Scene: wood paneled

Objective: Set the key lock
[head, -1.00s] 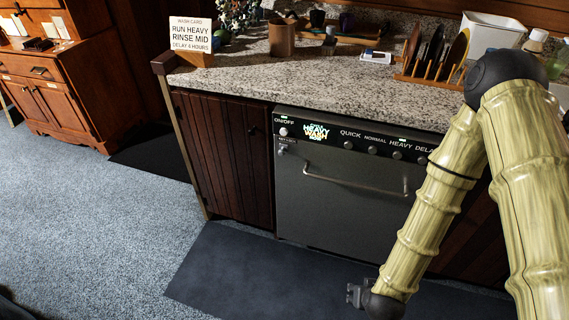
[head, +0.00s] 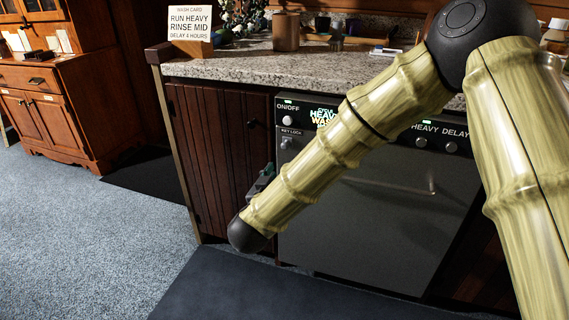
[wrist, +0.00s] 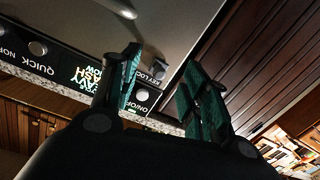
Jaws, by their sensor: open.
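The dishwasher (head: 385,225) has a dark control strip along its top. The key lock (head: 286,143) is a small knob at the strip's left end, under its KEY LOCK label and below the ON/OFF button (head: 287,120). My gripper (head: 262,180) is just below and left of the key lock in the head view, partly hidden by my forearm. In the wrist view my gripper (wrist: 163,70) is open and empty, with green-padded fingers apart. The KEY LOCK label (wrist: 150,64) shows between the fingers, and the ON/OFF button (wrist: 142,95) is beside it. I cannot tell whether anything is touched.
My forearm covers the middle of the control strip. A dark wood cabinet (head: 225,150) adjoins the dishwasher on the left. The granite counter (head: 240,66) holds a wash card (head: 190,23) and a brown cup (head: 286,32). A dark mat (head: 240,290) lies in front.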

